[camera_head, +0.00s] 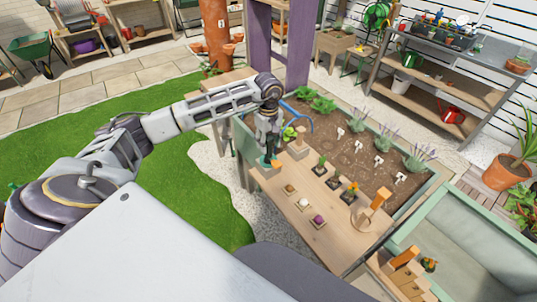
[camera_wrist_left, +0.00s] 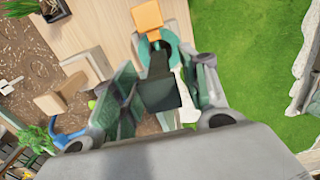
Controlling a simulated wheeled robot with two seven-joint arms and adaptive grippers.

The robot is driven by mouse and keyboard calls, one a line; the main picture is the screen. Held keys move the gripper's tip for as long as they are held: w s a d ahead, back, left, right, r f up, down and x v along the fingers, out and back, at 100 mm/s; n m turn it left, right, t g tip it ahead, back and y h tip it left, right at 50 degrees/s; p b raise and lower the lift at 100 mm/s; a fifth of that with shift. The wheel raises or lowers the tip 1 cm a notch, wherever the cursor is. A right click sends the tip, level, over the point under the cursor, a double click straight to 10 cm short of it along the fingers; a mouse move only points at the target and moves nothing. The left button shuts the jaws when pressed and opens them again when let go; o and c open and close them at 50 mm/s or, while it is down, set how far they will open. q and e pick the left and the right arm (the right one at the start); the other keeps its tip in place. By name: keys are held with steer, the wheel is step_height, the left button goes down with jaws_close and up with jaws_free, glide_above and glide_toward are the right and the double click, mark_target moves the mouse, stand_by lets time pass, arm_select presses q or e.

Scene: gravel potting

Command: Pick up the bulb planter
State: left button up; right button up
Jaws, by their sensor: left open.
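My left gripper (camera_head: 268,150) points down over the left end of the wooden ledge and is open. In the left wrist view its green-grey fingers (camera_wrist_left: 157,92) stand apart on either side of a dark, upright piece. Just beyond is a teal ring (camera_wrist_left: 172,42) with an orange block (camera_wrist_left: 147,15), which seem to belong with it. This teal and orange item looks like the bulb planter (camera_head: 274,162), but the gripper hides most of it and I cannot be sure. No firm grip on it shows. My right gripper is not in view.
A wooden block (camera_head: 298,150) stands close right of the gripper, with a blue curved handle (camera_head: 303,113) above. Small potted plants (camera_head: 335,182), bulbs (camera_head: 317,221) and a wooden-handled item (camera_head: 377,199) occupy the ledge (camera_head: 342,249). The soil bed (camera_head: 345,150) lies behind; grass (camera_head: 190,205) is left.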

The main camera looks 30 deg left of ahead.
mark_target(269, 150)
arm_select(q)
step_height(269, 150, down, 3)
steer(key=shift+f, duration=0.8)
steer(key=shift+c, duration=0.9)
jaws_close()
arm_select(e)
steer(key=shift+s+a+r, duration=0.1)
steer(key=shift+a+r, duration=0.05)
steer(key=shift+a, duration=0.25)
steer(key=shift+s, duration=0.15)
